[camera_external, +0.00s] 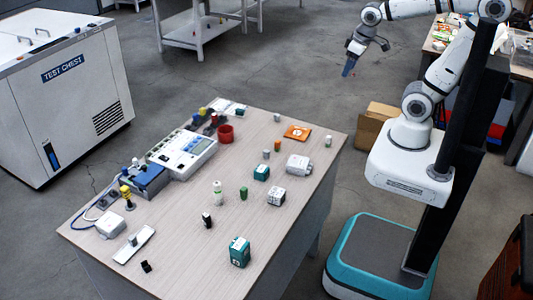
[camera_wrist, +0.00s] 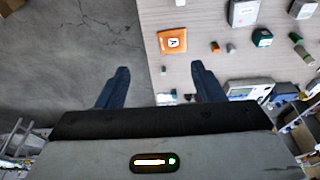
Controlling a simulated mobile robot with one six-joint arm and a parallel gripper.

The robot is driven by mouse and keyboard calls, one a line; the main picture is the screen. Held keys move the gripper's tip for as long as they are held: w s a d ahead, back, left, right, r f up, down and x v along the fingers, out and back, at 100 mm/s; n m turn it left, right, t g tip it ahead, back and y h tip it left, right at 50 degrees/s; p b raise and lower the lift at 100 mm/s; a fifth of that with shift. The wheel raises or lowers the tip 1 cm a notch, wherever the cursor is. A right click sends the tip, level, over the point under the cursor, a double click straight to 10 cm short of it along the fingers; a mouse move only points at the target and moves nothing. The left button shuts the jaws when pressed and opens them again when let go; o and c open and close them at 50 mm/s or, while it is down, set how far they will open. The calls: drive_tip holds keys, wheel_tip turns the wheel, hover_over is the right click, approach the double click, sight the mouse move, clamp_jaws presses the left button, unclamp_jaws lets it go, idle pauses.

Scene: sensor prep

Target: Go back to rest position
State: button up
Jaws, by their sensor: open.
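My gripper (camera_external: 348,68) is raised beyond the far right corner of the wooden table (camera_external: 170,245), in the air over the floor, with its fingers pointing down. In the wrist view my gripper (camera_wrist: 161,82) shows two blue fingers spread apart with nothing between them. The table edge and the grey floor (camera_wrist: 60,50) lie below it. An orange flat packet (camera_external: 298,132) lies on the table near that corner, and it also shows in the wrist view (camera_wrist: 172,41).
A white TEST CHEST (camera_external: 60,90) stands at the left. Open floor surrounds the table.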

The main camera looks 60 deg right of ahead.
drive_tip(key=shift+s+d+f, duration=0.25)
drive_tip(key=shift+s+f, duration=0.1)
drive_tip(key=shift+s, duration=0.1)
drive_tip(key=shift+s+d+f, duration=0.2)
drive_tip(key=shift+s+f, duration=0.1)
drive_tip(key=shift+s, duration=0.15)
idle(2.8)
wheel_tip(320, 180, down, 13)
drive_tip(key=b, duration=1.1)
drive_tip(key=shift+w+g, duration=0.3)
drive_tip(key=shift+a, duration=0.1)
idle(2.2)
